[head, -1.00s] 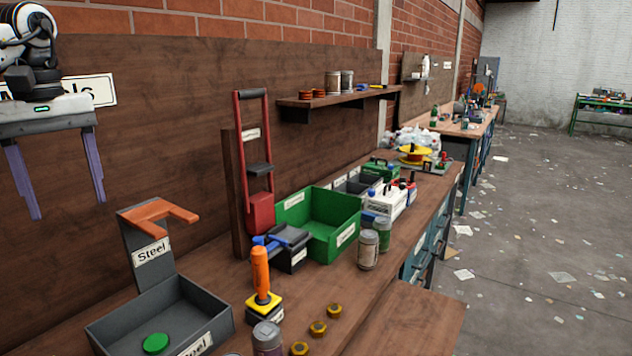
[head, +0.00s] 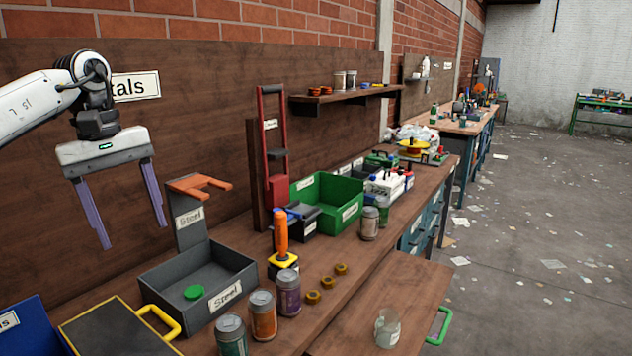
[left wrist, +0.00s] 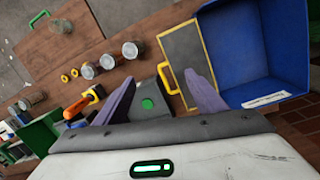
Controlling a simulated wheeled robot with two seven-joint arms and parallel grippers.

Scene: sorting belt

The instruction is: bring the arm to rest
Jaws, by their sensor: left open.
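My left gripper (head: 122,202) hangs in the air at the left of the head view, in front of the brown back board. Its two purple fingers are spread apart with nothing between them. In the left wrist view the fingers (left wrist: 165,100) are also apart, with the grey steel bin (left wrist: 135,122) and its green disc (left wrist: 147,104) seen beyond them. The steel bin (head: 243,262) stands on the bench to the right of and below the gripper, with the green disc (head: 194,292) inside. My right gripper is not in view.
A blue bin (head: 30,325) and a yellow-edged dark panel (head: 115,330) are at the front left. Several jars, including an orange one (head: 262,318), stand along the bench edge. An orange-handled tool (head: 281,235) stands upright. A green bin (head: 318,222) sits farther back.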

